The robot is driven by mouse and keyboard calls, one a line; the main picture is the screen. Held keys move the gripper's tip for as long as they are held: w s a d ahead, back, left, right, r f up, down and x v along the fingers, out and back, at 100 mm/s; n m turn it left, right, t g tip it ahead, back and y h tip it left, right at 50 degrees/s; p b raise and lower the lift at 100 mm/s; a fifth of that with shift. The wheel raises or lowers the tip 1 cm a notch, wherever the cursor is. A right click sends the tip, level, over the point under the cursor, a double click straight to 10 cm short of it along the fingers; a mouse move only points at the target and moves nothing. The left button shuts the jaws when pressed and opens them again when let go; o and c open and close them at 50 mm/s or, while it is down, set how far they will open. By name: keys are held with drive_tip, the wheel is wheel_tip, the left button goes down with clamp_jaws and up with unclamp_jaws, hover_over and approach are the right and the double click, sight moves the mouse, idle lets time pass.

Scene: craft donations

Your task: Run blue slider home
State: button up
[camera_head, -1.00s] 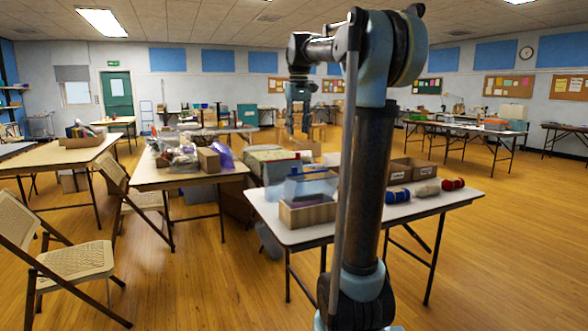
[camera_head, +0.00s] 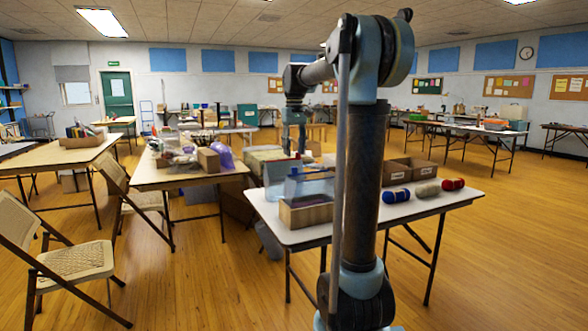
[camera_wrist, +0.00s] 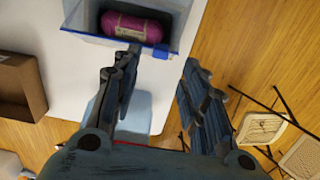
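A clear, see-through pouch or box with a blue strip along its near edge (camera_wrist: 90,36) is at the top of the wrist view. A magenta yarn skein (camera_wrist: 138,27) with a pale label lies inside. The small blue slider (camera_wrist: 160,50) sits on the strip near its right end. In the head view the clear container (camera_head: 312,187) is at the table's left part, partly behind my arm. My gripper (camera_wrist: 160,72) is open and empty, its fingertips just short of the strip with the slider between their lines. In the head view my gripper (camera_head: 294,150) points down above the container.
The white table (camera_head: 430,204) also carries a wooden box (camera_head: 306,214), brown cardboard bins (camera_head: 397,172) and blue, beige and red yarn skeins (camera_head: 453,184). A folding chair (camera_head: 75,258) and cluttered table stand left. Floor at the right is open.

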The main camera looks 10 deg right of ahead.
sight(294, 170)
wheel_tip(294, 170, down, 7)
drive_tip(key=shift+f, duration=0.15)
idle(0.4)
clamp_jaws()
